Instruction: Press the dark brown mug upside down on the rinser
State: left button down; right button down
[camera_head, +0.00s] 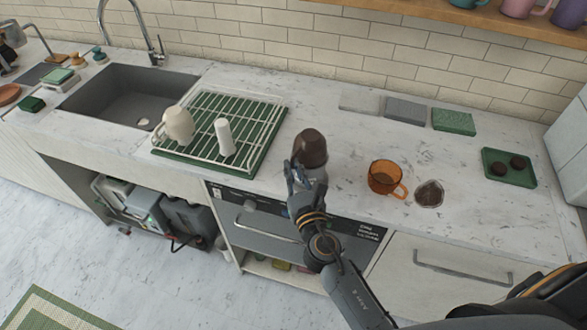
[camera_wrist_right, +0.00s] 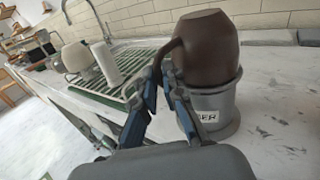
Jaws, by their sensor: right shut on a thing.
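The dark brown mug (camera_head: 310,147) is upside down on top of the grey rinser (camera_head: 302,171) on the counter. In the right wrist view the mug (camera_wrist_right: 206,48) looks slightly tilted, its mouth down on the rinser (camera_wrist_right: 213,107), which has a partly hidden label. My right gripper (camera_head: 299,178) is in front of the mug. In the right wrist view its fingers (camera_wrist_right: 163,85) are shut on the mug's handle at the left side. The mug's rim contact is partly hidden. My left gripper is not in view.
An orange glass mug (camera_head: 383,179) and a small pitcher-like vessel (camera_head: 429,194) stand to the right. A green tray (camera_head: 509,176) lies far right.

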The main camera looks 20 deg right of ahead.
jog(key=shift+f+b, duration=0.3)
jog(key=shift+f, duration=0.05)
dwell(2.6)
notch_tip(320, 180, up, 7)
jog(key=p, duration=0.7)
dwell(0.4)
jog(key=shift+a+r, duration=0.1)
